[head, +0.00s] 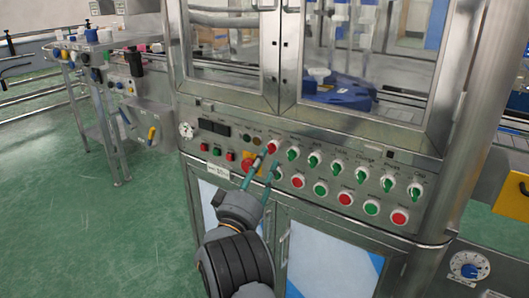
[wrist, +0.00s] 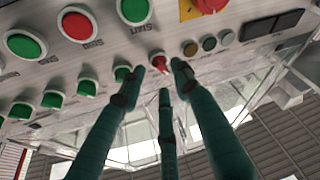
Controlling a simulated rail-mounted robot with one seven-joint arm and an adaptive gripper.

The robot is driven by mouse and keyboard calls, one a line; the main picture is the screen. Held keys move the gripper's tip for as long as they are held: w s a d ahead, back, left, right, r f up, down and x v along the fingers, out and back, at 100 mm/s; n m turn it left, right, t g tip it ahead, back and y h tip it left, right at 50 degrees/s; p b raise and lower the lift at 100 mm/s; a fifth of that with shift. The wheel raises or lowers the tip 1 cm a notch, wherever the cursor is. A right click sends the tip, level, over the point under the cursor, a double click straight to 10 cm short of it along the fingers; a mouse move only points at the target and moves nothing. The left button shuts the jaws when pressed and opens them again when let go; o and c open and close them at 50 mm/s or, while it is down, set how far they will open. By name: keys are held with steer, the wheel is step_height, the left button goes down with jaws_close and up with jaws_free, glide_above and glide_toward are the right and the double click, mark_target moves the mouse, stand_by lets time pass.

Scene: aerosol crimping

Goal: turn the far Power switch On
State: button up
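A small red rotary knob (head: 271,146), at the left end of the upper row of switches, is the likely Power switch; its label is too small to read. In the wrist view the red knob (wrist: 160,62) shows between my fingertips, its handle roughly upright in that picture. My gripper (head: 266,163) has dark green fingers pointing up at the panel just below the knob. In the wrist view my gripper (wrist: 159,70) is open, with one outer finger on each side of the knob and a middle finger lower down. Whether any finger touches the knob is unclear.
Several green knobs (head: 338,166) continue the row to the right. Below are red and green push buttons (head: 320,189) and a red emergency button (head: 250,162) on yellow, close to my fingers. Glass doors (head: 235,50) stand above the panel. Green floor (head: 150,220) is clear at left.

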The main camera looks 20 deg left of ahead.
mark_target(270, 151)
steer(key=shift+x, duration=1.25)
steer(key=shift+w+d+r, duration=0.15)
steer(key=shift+w+r, duration=0.05)
steer(key=shift+w, duration=0.15)
steer(key=shift+c, duration=0.5)
jaws_close()
